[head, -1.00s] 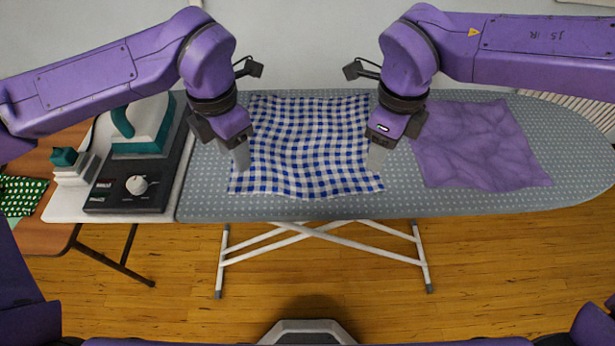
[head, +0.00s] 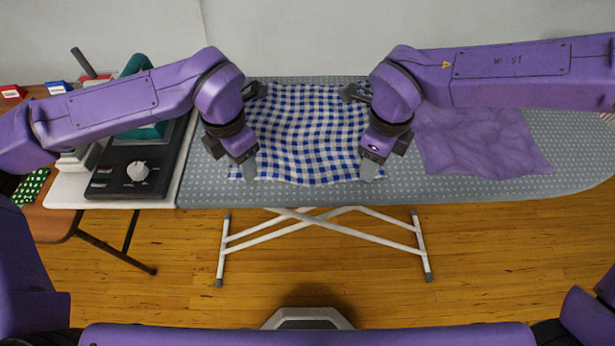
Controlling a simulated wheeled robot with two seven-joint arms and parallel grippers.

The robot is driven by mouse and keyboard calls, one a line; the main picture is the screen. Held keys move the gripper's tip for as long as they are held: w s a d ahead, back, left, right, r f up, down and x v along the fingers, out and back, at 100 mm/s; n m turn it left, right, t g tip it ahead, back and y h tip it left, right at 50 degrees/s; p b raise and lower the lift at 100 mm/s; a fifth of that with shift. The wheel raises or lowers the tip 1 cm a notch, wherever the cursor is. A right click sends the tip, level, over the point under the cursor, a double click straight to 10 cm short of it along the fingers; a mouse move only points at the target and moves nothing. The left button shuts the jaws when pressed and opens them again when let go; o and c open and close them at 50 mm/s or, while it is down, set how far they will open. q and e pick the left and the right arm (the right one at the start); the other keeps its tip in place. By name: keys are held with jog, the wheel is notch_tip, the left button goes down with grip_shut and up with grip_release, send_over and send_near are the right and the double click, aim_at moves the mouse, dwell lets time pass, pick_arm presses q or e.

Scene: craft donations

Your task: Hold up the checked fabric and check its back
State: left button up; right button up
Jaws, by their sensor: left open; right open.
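The blue-and-white checked fabric (head: 308,130) lies spread, slightly rippled, on the grey dotted ironing board (head: 210,190). Its face is up and its back is hidden. My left gripper (head: 249,172) is open, fingers pointing down at the fabric's near left corner. My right gripper (head: 371,172) is open, fingers pointing down at the near right corner. I cannot tell whether the fingertips touch the cloth. My arms cover parts of the fabric's left and right edges.
A purple crumpled fabric (head: 480,145) lies on the board to the right. An iron (head: 140,130) on a dark base with a white knob (head: 138,171) stands at the left. A green dotted cloth (head: 30,187) lies on the brown table. The board's near right is clear.

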jog(key=shift+f, duration=0.1)
pick_arm(q)
grip_shut()
pick_arm(e)
grip_shut()
